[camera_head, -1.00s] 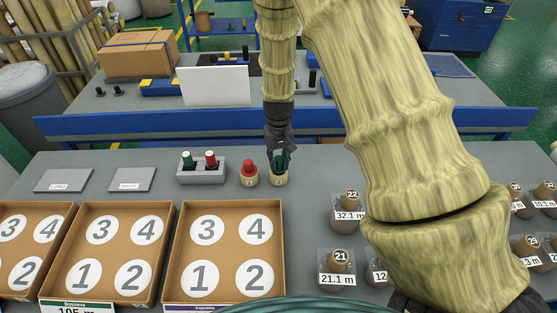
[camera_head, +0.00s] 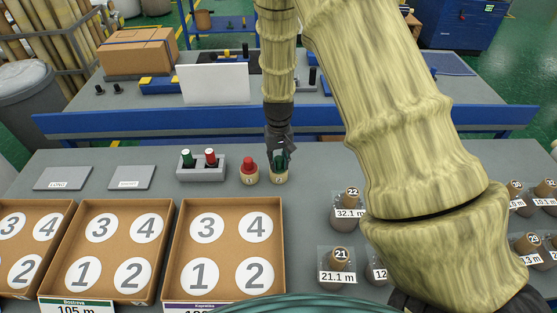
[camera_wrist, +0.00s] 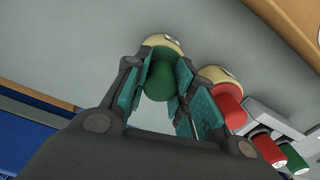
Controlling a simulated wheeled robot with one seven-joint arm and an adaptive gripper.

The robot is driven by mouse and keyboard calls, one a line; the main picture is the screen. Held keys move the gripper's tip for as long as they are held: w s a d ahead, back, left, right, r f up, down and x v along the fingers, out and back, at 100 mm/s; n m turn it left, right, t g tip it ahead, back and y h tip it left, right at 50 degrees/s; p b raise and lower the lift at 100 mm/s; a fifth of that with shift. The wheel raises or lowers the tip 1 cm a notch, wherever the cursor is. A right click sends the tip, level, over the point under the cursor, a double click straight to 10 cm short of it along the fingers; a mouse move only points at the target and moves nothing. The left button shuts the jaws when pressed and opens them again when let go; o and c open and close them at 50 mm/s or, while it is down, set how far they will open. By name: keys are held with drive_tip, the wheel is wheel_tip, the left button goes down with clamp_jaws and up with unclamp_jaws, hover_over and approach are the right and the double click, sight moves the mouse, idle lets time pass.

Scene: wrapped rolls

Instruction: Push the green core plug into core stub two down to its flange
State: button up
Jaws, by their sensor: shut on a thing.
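Core stub two (camera_head: 279,178), a short tan tube, stands upright on the grey table. My gripper (camera_head: 279,160) points down right above it, shut on the green core plug (camera_wrist: 163,76). In the wrist view the plug sits between the teal finger pads, lined up with stub two (camera_wrist: 164,41). The plug's lower end meets or enters the stub's mouth. My fingers and the plug itself hide the flange, so I cannot tell how deep it sits.
Core stub one (camera_head: 249,178) with a red plug (camera_head: 249,163) stands close to the left. A grey holder (camera_head: 202,175) with a green and a red plug is further left. Numbered trays (camera_head: 228,203) lie in front. A blue rail (camera_head: 200,122) runs behind.

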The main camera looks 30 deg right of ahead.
drive_tip(key=shift+f, duration=0.15)
drive_tip(key=o, duration=1)
wheel_tip(320, 180, up, 12)
idle(0.7)
